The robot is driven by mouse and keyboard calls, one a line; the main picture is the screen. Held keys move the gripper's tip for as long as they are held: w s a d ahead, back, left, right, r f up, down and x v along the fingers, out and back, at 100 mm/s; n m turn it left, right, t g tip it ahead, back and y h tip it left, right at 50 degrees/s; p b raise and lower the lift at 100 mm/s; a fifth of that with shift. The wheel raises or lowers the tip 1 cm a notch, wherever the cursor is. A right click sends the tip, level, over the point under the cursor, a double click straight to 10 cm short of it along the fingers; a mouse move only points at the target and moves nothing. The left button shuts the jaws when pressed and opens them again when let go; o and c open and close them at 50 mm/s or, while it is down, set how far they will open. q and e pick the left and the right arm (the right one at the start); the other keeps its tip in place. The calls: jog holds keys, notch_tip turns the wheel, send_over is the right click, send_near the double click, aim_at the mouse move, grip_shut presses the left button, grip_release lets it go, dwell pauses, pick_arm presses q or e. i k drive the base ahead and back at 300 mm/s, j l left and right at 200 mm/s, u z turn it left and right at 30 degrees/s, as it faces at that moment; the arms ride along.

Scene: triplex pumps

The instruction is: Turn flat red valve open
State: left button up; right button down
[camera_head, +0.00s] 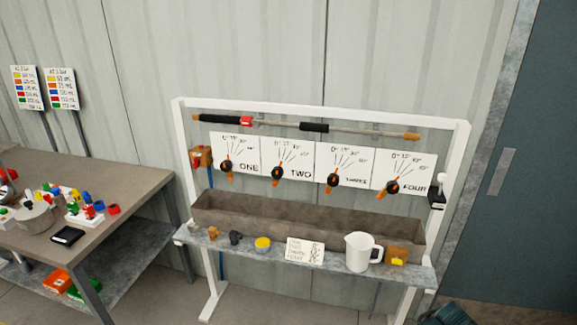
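A small red piece (246,121) sits on the horizontal pipe (350,130) along the top of the white frame, between black sleeves. It may be the flat red valve, but it is too small to tell its shape or whether it is open or shut. An orange-red fitting (202,157) is mounted on the frame's left post. Several black dials with orange handles hang on white panels, labelled ONE (226,167), TWO (278,175), one I cannot read clearly (333,180), and FOUR (391,187). Neither of my grippers shows.
A brown trough (300,226) runs below the dials. A shelf before it holds a white jug (360,251), a yellow-topped cup (262,244) and a card (305,251). A cluttered table (110,175) stands left. A dark door (530,190) is right.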

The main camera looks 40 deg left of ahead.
aim_at(196, 160)
jog(key=u, duration=1.4)
